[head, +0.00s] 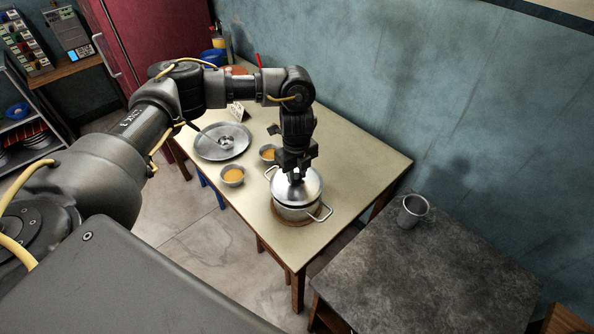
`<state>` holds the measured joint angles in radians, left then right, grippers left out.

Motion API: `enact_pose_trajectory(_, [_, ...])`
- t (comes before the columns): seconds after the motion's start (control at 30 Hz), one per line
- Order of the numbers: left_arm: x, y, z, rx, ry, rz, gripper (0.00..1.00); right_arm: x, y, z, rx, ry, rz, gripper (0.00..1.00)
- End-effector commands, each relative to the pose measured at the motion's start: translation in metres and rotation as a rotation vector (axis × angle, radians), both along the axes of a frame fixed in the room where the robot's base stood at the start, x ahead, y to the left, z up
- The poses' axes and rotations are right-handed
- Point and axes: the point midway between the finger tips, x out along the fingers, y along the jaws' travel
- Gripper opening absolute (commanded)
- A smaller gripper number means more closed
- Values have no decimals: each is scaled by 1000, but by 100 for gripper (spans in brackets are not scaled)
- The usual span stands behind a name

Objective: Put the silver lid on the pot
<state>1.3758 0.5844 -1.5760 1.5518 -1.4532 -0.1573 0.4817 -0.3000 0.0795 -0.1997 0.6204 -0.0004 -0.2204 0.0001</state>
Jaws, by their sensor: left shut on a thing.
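The silver pot (297,211) stands on a brown round mat (290,221) on the cream table, with a handle showing at its lower right. The silver lid (308,189) is at the top of the pot and covers its mouth in this view. I cannot tell whether it is fully seated or slightly above the rim. My left gripper (295,178) comes down from above and is shut on the lid at its middle; the fingers hide the knob. My right gripper is not in view.
Two bowls of orange food (232,175) (268,152) and a round metal tray (209,148) with small bowls are left of the pot. A metal mug (411,212) stands on the grey counter (430,275). The table's right part is clear.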

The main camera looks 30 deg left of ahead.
Motion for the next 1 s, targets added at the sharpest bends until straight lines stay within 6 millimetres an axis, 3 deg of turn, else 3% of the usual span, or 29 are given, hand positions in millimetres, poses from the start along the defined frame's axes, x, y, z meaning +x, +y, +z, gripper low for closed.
enact_pose_trajectory(0.2, [0,0,-11,0,-1,-1,3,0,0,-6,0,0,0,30])
enact_pose_trajectory(1.0, [0,0,-19,-1,0,-1,3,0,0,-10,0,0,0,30])
